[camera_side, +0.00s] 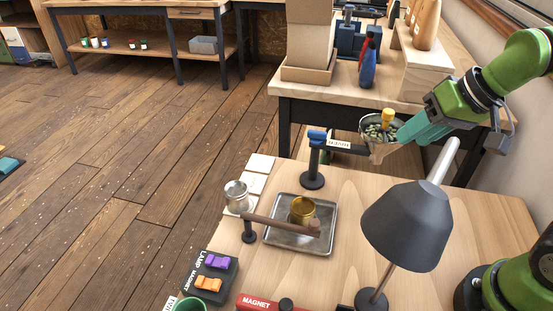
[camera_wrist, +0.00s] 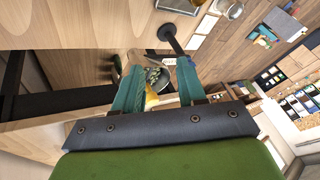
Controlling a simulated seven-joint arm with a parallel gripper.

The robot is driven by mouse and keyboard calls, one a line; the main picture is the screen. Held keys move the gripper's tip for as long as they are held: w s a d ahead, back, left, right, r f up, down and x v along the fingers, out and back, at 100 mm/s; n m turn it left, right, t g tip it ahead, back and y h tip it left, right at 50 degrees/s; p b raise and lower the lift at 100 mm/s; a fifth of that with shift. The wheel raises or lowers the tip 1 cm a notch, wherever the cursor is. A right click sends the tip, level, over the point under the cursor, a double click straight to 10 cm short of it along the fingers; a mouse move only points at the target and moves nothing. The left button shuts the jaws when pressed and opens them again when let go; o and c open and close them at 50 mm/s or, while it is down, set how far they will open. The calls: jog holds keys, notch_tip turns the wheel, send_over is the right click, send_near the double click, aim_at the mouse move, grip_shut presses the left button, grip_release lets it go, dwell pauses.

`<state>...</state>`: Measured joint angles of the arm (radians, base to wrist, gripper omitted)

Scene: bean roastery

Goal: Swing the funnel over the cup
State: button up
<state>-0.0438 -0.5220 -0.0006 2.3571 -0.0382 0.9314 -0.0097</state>
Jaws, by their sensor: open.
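The funnel (camera_side: 373,122) holds green beans and has a yellow knob (camera_side: 387,117). Its arm, with a lettered label, runs left to a dark post (camera_side: 314,160) with a blue top. The funnel hangs beyond the table's far edge, away from the cup. The brass cup (camera_side: 302,210) stands on a metal tray (camera_side: 275,238). My gripper (camera_side: 396,138) is at the funnel's right side in the side view. In the wrist view its teal fingers (camera_wrist: 158,70) are apart, with the funnel (camera_wrist: 165,84) and yellow knob (camera_wrist: 152,98) between them. Finger contact cannot be told.
A wooden bar (camera_side: 275,222) on a short post crosses in front of the brass cup. A silver canister (camera_side: 237,195) stands left of the tray. A dark lamp (camera_side: 405,225) stands at right. The back table (camera_side: 385,92) holds boxes and bottles.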

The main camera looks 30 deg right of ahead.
jog(key=w+a+r+n+g, duration=0.2)
jog(key=w+r+n, duration=0.15)
jog(key=w, duration=0.65)
notch_tip(320, 180, up, 3)
jog(key=n+g+h, duration=0.2)
jog(key=n+g, duration=0.2)
jog(key=n, duration=0.5)
send_over(318, 131)
notch_tip(318, 131, down, 16)
jog(key=shift+a+f, duration=0.1)
jog(key=shift+f, duration=0.05)
grip_shut()
